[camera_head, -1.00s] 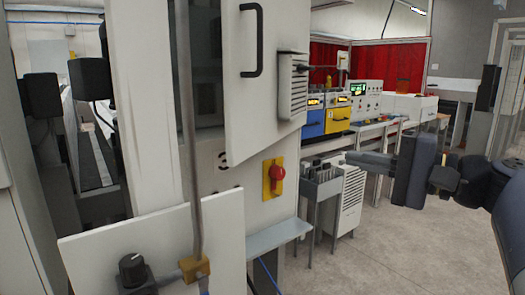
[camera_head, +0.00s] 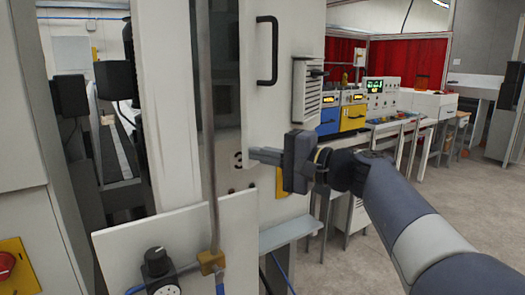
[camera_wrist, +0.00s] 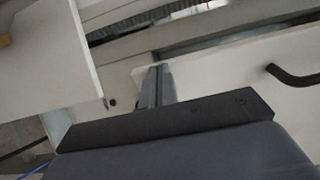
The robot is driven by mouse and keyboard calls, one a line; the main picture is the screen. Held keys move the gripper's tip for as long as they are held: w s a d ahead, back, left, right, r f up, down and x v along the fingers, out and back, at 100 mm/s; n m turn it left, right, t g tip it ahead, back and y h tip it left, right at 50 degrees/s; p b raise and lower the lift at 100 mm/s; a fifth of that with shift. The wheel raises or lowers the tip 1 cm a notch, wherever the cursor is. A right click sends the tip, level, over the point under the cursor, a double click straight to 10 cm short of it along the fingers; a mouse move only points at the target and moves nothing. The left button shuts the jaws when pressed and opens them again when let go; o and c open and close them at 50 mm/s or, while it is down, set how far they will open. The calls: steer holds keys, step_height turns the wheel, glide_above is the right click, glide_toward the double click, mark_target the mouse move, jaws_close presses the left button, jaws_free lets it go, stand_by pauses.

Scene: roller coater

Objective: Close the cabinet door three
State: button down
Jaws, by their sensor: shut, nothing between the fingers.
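In the wrist view, my fingers (camera_wrist: 157,85) overlap the left end of a white panel (camera_wrist: 225,85), with the black handle (camera_wrist: 290,75) to the right. I cannot tell whether they touch the door.
A low white panel with a black knob (camera_head: 157,262) stands in front. A yellow plate (camera_head: 282,185) is partly hidden behind my gripper. Benches with machines (camera_head: 352,115) stand beyond; floor is clear at right.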

steer(key=shift+a, duration=0.1)
stand_by(0.3)
steer(key=w+p+x, duration=0.1)
steer(key=p+x, duration=0.1)
steer(key=x, duration=0.9)
steer(key=w+d+p+x, duration=0.1)
steer(key=w+p+x, duration=0.1)
steer(key=x, duration=1)
steer(key=shift+d, duration=0.2)
steer(key=shift+f, duration=0.1)
steer(key=shift+f, duration=0.1)
steer(key=s+d+b, duration=0.6)
steer(key=s+d, duration=0.1)
steer(key=s, duration=0.4)
steer(key=shift+s+d, duration=0.35)
steer(key=shift+w+r, duration=0.1)
steer(key=shift+r, duration=0.1)
